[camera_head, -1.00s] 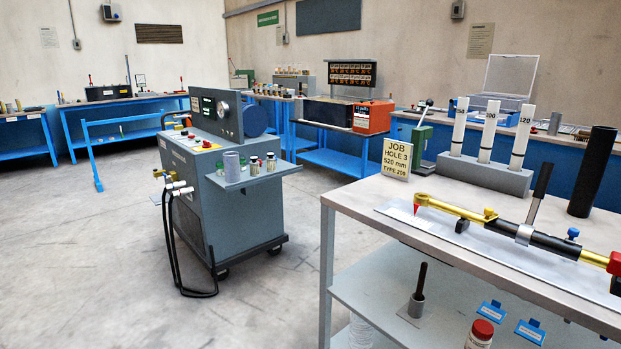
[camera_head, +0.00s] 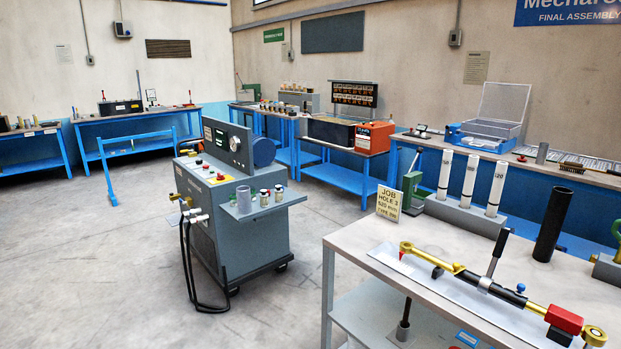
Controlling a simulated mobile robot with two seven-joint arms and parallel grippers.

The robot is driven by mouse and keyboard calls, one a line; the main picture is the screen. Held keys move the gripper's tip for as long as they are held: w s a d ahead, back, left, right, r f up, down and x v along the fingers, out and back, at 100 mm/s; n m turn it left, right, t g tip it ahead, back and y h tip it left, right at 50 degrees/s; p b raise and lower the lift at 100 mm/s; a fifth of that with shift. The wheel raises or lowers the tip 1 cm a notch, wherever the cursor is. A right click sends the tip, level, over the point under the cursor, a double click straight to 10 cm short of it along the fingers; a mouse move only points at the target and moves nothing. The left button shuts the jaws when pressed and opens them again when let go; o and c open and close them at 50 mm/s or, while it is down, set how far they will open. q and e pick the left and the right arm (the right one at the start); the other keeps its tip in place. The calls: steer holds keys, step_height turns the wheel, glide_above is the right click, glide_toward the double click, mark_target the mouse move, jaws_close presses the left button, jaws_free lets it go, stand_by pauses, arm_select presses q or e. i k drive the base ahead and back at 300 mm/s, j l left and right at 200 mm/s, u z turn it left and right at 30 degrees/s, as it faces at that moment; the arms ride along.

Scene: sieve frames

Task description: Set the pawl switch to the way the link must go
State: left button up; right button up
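A ratchet link with a black body (camera_head: 506,294) lies on a pale sheet (camera_head: 420,283) on the near right bench. It has a yellow rod (camera_head: 432,257) at its left end and a red block (camera_head: 564,319) with a yellow eye (camera_head: 593,335) at its right end. A black-handled lever (camera_head: 498,250) stands up from its middle. A small blue knob (camera_head: 521,287) sits right of the lever. The pawl switch and its setting are too small to make out. A job card (camera_head: 389,203) stands behind, reading hole 3 and 520 mm. Neither gripper is in view.
Three white tubes (camera_head: 469,179) stand in a grey block (camera_head: 465,215) behind the link, beside a black tube (camera_head: 552,223). A green-topped fixture (camera_head: 605,266) is at the right edge. A grey machine cart (camera_head: 232,225) stands left of the bench, with open floor around it.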

mark_target(521, 289)
steer(key=z, duration=1.25)
